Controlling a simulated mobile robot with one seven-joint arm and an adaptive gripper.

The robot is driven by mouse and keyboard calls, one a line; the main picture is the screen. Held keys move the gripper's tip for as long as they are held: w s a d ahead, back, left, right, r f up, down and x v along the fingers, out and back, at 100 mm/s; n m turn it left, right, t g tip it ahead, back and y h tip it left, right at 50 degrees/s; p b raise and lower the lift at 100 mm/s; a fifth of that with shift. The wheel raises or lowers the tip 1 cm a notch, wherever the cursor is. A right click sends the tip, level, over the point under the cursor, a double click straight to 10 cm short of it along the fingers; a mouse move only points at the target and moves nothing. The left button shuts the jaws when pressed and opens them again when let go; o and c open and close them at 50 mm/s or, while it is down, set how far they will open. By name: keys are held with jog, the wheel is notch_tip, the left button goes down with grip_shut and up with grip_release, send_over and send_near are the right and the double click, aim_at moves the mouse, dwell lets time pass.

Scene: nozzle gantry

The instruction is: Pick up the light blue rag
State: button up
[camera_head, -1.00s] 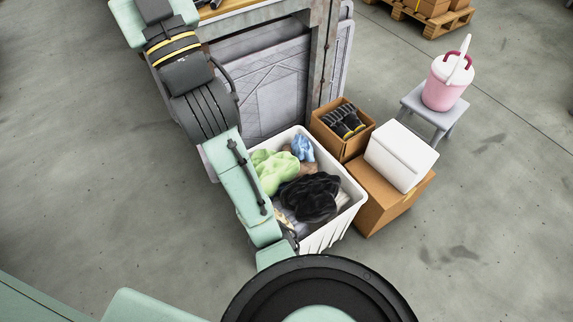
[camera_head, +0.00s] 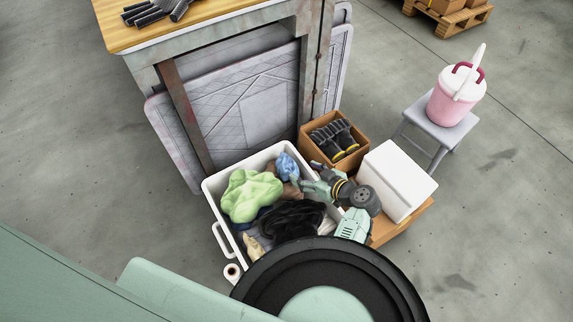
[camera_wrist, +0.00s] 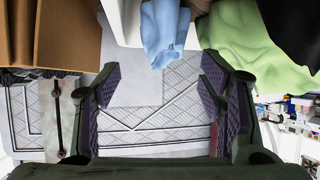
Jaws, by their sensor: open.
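The light blue rag (camera_head: 287,166) lies in the white bin (camera_head: 214,207), near its far edge beside a light green rag (camera_head: 250,196). My gripper (camera_head: 305,184) is over the bin, just right of and nearer than the blue rag in the head view. In the wrist view my gripper (camera_wrist: 163,82) is open, with nothing between its fingers. There the blue rag (camera_wrist: 163,30) hangs into the top middle, beyond the fingertips and apart from them. The green rag (camera_wrist: 250,50) is at its right.
A black cloth (camera_head: 293,217) fills the bin's near part. A cardboard box (camera_head: 357,154) with black-and-yellow items and a white box (camera_head: 395,178) stand close on the right. A grey workbench frame (camera_head: 181,110) with leaning panels (camera_head: 265,108) stands behind the bin.

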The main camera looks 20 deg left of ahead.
aim_at(291, 168)
jog(key=x, duration=0.5)
jog(key=shift+a+f+p, duration=0.15)
jog(key=shift+p, duration=0.15)
jog(key=shift+s+f+p+x, duration=0.15)
jog(key=shift+p+x, duration=0.15)
jog(key=shift+x, duration=1)
jog(key=shift+s+f+p+x, duration=0.15)
jog(key=shift+p+x, duration=0.1)
jog(key=shift+x, duration=1.1)
jog(key=shift+w, duration=0.1)
jog(key=shift+c, duration=0.6)
jog(key=c, duration=0.9)
jog(key=shift+o, duration=0.2)
jog(key=shift+r, duration=0.1)
